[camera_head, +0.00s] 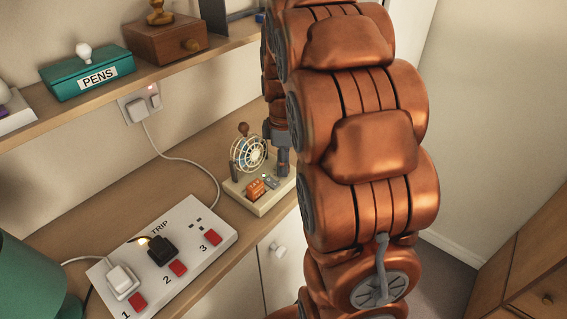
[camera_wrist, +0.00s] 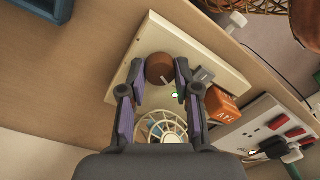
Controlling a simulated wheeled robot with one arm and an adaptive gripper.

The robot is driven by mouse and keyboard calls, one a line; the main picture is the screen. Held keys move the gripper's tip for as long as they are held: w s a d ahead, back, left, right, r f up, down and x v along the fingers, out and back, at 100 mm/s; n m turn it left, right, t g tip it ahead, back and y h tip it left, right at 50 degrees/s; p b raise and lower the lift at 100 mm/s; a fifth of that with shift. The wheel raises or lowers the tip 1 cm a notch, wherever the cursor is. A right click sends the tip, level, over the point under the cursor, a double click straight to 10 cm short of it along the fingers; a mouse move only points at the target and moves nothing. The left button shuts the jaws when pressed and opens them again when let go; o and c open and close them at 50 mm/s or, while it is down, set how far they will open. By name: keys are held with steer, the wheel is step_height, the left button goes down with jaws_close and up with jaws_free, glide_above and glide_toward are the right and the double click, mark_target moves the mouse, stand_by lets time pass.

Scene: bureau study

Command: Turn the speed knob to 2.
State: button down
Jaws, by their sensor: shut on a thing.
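A small desk fan (camera_head: 249,153) with a round wire cage stands on a cream base (camera_head: 262,208) on the desk; the cage also shows in the wrist view (camera_wrist: 161,127). A round brown speed knob (camera_wrist: 160,68) sits on the base beyond the fan in the wrist view. My gripper (camera_wrist: 158,75) is shut on this knob, one finger on each side. In the head view my gripper (camera_head: 283,160) reaches down at the right end of the base, and the knob there is hidden. The knob's setting cannot be read.
An orange block (camera_head: 255,187) sits on the base near my gripper. A white power strip (camera_head: 187,218) with red switches numbered 1, 2 and 3 lies to the left. A shelf with a teal PENS box (camera_head: 75,82) and a wooden box (camera_head: 165,42) hangs above.

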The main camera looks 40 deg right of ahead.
steer(key=m+b, duration=0.2)
steer(key=m, duration=0.1)
steer(key=shift+f+m+b, duration=0.15)
steer(key=shift+m+b, duration=0.15)
steer(key=shift+m, duration=0.1)
steer(key=m+b, duration=0.2)
steer(key=m, duration=0.2)
steer(key=shift+d+m, duration=0.1)
steer(key=shift+m, duration=0.2)
steer(key=m+b, duration=0.1)
steer(key=m, duration=0.3)
steer(key=shift+m+b, duration=0.45)
steer(key=shift+m, duration=1.85)
steer(key=shift+r, duration=0.2)
steer(key=c, duration=0.8)
jaws_free()
